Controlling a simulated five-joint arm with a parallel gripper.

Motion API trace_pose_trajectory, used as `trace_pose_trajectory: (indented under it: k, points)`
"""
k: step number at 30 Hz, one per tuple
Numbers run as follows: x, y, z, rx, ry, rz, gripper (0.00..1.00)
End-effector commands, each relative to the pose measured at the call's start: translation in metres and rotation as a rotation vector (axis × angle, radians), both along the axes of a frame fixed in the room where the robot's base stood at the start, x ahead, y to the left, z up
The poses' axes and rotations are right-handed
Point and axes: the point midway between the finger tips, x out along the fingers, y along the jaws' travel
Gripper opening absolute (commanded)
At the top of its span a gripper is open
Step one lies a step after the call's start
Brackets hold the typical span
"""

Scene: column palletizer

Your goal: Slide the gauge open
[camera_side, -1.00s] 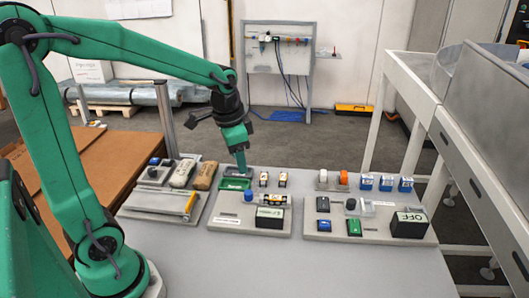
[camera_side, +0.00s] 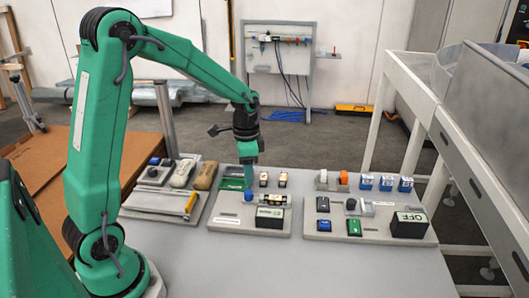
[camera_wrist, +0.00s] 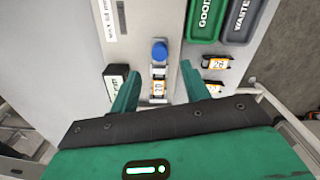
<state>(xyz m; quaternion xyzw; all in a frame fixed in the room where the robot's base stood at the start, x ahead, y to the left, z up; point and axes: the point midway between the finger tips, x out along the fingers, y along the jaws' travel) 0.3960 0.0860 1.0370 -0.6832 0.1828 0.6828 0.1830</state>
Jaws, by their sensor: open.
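The gauge (camera_side: 262,200) lies on the middle board, with a round blue knob (camera_side: 249,196) at its left end and an orange-banded cell (camera_side: 272,200) in its cradle. In the wrist view the blue knob (camera_wrist: 159,52) is at the far end of the cell (camera_wrist: 158,88). My gripper (camera_wrist: 160,68) is open and empty, its two green fingers on either side of the gauge in that view. In the side view my gripper (camera_side: 248,187) points down just behind the knob; whether it touches cannot be told. A black display box (camera_side: 270,217) stands in front of the gauge.
A green GOOD tray (camera_wrist: 204,22) and a dark WASTE tray (camera_wrist: 242,20) lie behind the gauge. Other boards with small items flank both sides. The table front (camera_side: 275,265) is clear.

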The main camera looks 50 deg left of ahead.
Motion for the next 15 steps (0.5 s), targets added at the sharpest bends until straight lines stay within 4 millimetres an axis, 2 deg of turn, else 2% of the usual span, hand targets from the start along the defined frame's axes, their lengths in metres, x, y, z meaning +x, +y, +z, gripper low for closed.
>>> trace_pose_trajectory:
  k: [15]
  points:
    - [-0.001, 0.0, -0.056, -0.001, 0.004, 0.001, 0.46]
